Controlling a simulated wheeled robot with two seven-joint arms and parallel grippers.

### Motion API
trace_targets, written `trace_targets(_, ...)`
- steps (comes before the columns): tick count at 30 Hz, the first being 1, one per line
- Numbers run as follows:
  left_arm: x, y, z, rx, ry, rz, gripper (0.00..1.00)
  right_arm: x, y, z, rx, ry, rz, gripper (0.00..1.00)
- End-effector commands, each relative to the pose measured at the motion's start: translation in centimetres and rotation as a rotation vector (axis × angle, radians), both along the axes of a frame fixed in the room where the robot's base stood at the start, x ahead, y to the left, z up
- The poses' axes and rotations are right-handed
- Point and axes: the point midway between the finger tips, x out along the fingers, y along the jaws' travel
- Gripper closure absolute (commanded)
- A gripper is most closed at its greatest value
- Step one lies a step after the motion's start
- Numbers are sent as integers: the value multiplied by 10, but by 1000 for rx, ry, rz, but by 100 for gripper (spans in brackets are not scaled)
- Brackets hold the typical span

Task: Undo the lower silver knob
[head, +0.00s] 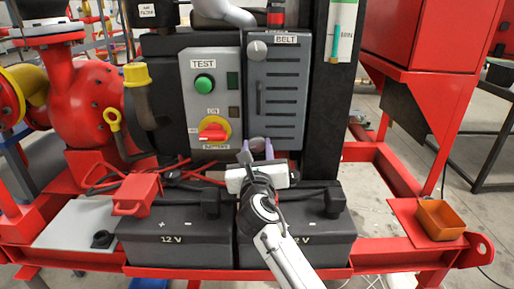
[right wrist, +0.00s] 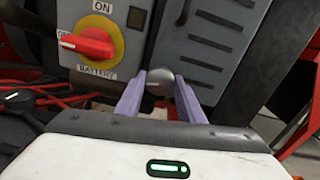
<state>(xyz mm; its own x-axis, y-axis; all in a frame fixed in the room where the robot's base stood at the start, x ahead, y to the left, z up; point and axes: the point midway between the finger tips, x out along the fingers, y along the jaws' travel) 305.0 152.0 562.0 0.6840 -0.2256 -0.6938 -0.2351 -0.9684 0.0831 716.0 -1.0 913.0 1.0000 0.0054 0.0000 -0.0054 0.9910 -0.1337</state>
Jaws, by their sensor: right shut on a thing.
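The lower silver knob (right wrist: 159,82) is a round grey knob at the bottom corner of the vented belt guard panel (head: 276,95). In the head view it shows between my fingertips (head: 257,145). My right gripper (right wrist: 160,90) has its two pale purple fingers on either side of the knob, shut on it. The upper silver knob (head: 257,50) sits at the top left of the same panel, beside the BELT label. My left gripper is not in either view.
The control plate (head: 210,100) with a green button and a red and yellow battery switch (head: 213,131) is just left of the panel. Two 12 V batteries (head: 180,240) stand below. An orange tray (head: 440,218) sits on the red frame at right.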

Motion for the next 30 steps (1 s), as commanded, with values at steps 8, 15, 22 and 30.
trace_targets(8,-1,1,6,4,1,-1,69,0,0,1,160,1,-1,88)
trace_targets(15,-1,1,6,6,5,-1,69,0,0,0,343,2,-1,88)
trace_targets(22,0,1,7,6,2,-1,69,0,0,0,483,2,-1,88)
trace_targets(30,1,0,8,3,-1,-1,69,0,0,0,569,3,-1,88)
